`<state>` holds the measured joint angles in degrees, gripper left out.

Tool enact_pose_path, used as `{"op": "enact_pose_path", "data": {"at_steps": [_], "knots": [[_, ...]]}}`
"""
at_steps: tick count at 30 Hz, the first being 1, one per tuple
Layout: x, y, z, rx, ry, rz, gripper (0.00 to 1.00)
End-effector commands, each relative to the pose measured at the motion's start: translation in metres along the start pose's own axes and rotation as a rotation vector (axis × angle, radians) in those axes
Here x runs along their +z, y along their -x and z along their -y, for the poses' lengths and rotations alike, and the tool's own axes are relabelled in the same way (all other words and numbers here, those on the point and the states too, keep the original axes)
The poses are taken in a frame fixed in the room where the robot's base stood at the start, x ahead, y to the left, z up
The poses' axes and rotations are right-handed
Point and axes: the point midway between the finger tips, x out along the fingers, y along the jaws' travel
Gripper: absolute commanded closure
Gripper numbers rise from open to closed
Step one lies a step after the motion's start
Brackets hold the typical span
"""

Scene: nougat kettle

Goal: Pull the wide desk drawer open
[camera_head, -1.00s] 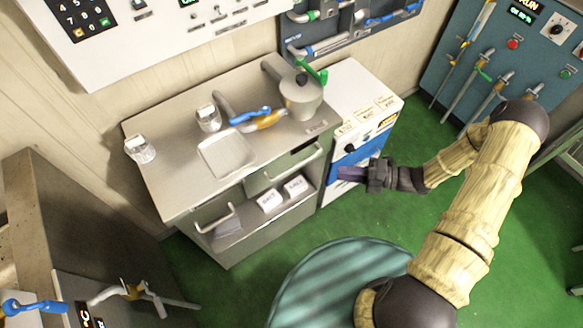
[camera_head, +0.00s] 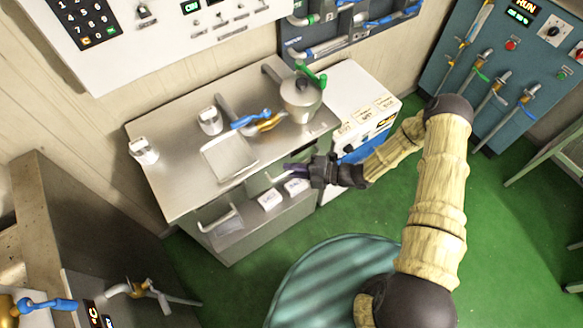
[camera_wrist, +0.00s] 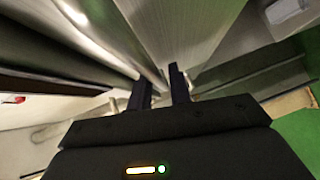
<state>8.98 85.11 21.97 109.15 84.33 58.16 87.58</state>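The wide desk drawer (camera_head: 256,184) is the upper right drawer in the front of the metal desk (camera_head: 185,190), and it looks closed. Its pale bar handle (camera_head: 273,179) shows at the left end; the rest is hidden behind my gripper (camera_head: 290,168). My dark gripper is at the handle, pointing left along the drawer front. In the wrist view, the two fingertips (camera_wrist: 160,92) stand apart with a gap between them. A shiny metal bar or edge runs down close to the left finger; I cannot tell whether it lies between the fingers.
A kettle (camera_head: 301,98), a blue-handled tool (camera_head: 250,118), a shallow tray (camera_head: 229,157) and glass jars stand on the desk. White boxes (camera_head: 270,199) lie on the open shelf below the drawer. A blue-white cabinet (camera_head: 350,100) adjoins the desk's right. Green floor lies in front.

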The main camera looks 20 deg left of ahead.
Motion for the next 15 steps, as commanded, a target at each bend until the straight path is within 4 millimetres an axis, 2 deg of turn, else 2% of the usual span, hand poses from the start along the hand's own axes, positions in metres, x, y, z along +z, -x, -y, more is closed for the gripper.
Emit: {"op": "enact_pose_path", "data": {"at_steps": [10, 13, 15], "knots": [[0.0002, -0.0059, 0.0002, 0.000, 0.000, 0.001, 0.80], [0.0002, -0.0058, 0.0002, 0.000, 0.000, 0.000, 0.98], [0.0002, -0.0057, 0.0002, -0.001, 0.000, 0.000, 1.00]]}}
